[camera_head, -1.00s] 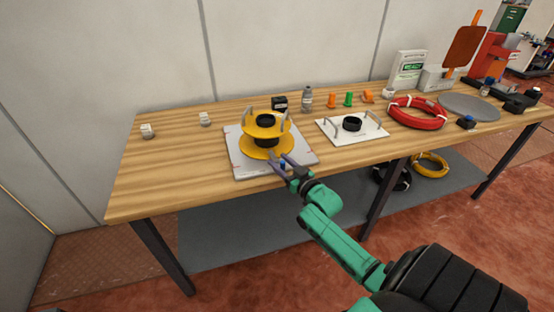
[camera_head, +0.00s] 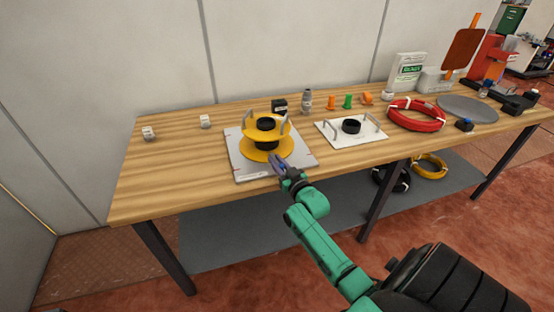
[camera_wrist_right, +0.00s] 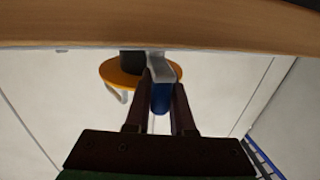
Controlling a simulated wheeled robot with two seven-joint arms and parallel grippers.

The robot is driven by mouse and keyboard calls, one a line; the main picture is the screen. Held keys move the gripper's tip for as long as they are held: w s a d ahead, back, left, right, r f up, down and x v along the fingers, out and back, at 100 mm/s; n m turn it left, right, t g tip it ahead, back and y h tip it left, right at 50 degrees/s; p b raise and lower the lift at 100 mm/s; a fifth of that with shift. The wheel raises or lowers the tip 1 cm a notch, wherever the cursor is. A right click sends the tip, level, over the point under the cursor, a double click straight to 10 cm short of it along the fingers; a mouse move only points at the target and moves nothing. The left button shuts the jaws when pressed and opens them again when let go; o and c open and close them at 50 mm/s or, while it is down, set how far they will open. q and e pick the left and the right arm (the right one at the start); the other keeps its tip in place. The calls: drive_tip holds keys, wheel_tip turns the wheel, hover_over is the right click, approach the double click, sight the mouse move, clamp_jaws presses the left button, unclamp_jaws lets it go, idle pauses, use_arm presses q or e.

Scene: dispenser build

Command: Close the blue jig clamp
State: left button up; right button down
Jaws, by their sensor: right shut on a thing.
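The blue jig clamp shows in the right wrist view (camera_wrist_right: 161,98), with a grey metal part (camera_wrist_right: 160,66) beside it. It sits at the front of the grey jig plate (camera_head: 247,173), next to a yellow spool (camera_head: 258,155) with a black core. My right gripper (camera_head: 276,161) is shut on the blue clamp; its dark fingers (camera_wrist_right: 160,95) lie on either side of it. In the head view the fingers mostly hide the clamp. My left gripper is not in view.
To the right of the jig, a white plate (camera_head: 337,138) holds a black ring (camera_head: 351,126) between two handles. A red cable coil (camera_head: 417,116) lies farther right. Small bottles and orange and green parts stand behind. The table's left side is mostly clear.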

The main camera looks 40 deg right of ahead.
drive_tip(key=shift+h, duration=0.3)
drive_tip(key=c, duration=0.8)
unclamp_jaws()
drive_tip(key=shift+o, duration=0.2)
drive_tip(key=s+a, duration=0.2)
drive_tip(key=s, duration=1.2)
drive_tip(key=shift+s+a, duration=0.15)
